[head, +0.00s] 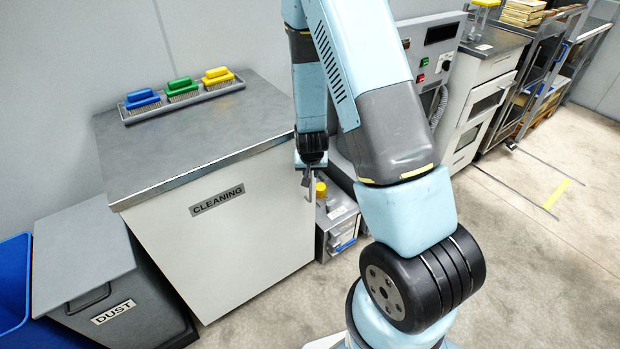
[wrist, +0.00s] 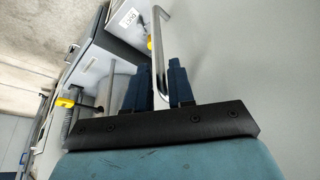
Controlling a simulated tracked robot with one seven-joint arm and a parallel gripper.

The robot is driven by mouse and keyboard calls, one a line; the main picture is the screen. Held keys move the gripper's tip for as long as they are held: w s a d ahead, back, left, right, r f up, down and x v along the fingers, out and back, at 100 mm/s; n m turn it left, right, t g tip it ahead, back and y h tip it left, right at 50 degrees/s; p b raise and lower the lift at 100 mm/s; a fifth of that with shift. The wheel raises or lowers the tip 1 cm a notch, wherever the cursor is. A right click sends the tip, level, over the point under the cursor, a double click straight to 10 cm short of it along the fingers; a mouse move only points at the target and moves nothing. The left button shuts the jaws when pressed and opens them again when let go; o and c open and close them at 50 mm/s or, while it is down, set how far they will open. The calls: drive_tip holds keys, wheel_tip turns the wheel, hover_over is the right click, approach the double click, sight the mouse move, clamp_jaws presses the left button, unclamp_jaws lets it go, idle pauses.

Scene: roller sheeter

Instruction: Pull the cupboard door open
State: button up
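The cupboard (head: 190,125) labelled CLEANING stands at the left in the head view, with a grey top and a pale door (head: 235,245). The door looks closed against the body. In the wrist view the door's surface (wrist: 255,65) fills the right side, and its bright metal bar handle (wrist: 158,50) runs down between the two blue fingers of my gripper (wrist: 158,85). The fingers stand close on either side of the bar; I cannot tell whether both touch it. In the head view my gripper (head: 309,172) is at the door's upper right edge, and my arm hides part of what lies behind.
A rack of blue, green and yellow brushes (head: 182,97) lies on the cupboard top. A grey DUST bin (head: 90,270) and a blue bin (head: 14,285) stand left. A grey box (head: 337,225) stands right of the cupboard. Floor in front and right is clear.

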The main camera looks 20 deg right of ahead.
sight(311, 176)
drive_tip(key=shift+x, duration=2.5)
clamp_jaws()
